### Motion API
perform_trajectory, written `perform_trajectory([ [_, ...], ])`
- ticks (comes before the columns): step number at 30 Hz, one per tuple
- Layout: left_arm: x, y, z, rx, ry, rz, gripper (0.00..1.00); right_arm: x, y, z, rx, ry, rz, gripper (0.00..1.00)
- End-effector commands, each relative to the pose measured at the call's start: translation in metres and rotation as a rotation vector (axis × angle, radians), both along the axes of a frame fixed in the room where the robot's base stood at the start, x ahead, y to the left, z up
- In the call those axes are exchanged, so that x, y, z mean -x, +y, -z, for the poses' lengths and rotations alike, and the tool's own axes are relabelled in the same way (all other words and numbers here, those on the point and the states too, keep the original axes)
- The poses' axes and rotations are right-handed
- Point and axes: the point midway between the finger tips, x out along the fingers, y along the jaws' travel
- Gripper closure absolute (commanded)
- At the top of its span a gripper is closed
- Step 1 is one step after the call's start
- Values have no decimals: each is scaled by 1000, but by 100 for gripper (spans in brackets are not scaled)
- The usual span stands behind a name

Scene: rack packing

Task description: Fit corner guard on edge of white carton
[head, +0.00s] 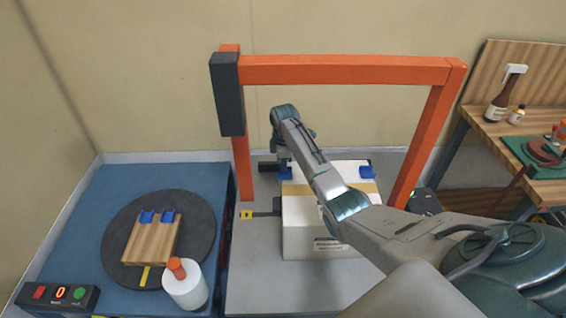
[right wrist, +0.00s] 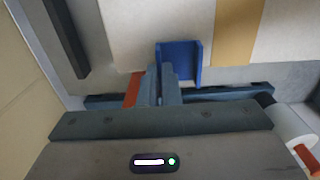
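The white carton (head: 318,240) stands under the orange frame, with a tan tape strip (head: 365,187) across its top. A blue corner guard (head: 285,173) is at the carton's far left top edge; another blue guard (head: 367,172) sits at the far right. My right gripper (right wrist: 162,85) reaches over the carton to the far left. In the right wrist view its fingers are close together on one flange of the blue guard (right wrist: 184,62), which lies against the carton edge. Full seating cannot be told. My left gripper is out of view.
The orange frame (head: 340,70) with a dark box (head: 227,95) arches over the carton. Left, a wooden board (head: 150,243) with two blue guards lies on a black turntable (head: 115,230). A white cylinder (head: 185,290) stands in front. A side bench (head: 500,122) holds bottles.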

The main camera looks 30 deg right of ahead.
Motion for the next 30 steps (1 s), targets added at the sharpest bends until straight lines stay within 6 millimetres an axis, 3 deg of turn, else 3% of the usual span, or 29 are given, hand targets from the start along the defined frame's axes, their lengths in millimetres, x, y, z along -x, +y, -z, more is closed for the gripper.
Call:
perform_trajectory([
  [4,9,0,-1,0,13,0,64,0,0,2,-1,1,0,100],
  [18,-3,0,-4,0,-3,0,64,1,-2,1,-1,1,0,100],
  [30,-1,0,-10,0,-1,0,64,3,-5,1,0,0,0,100],
])
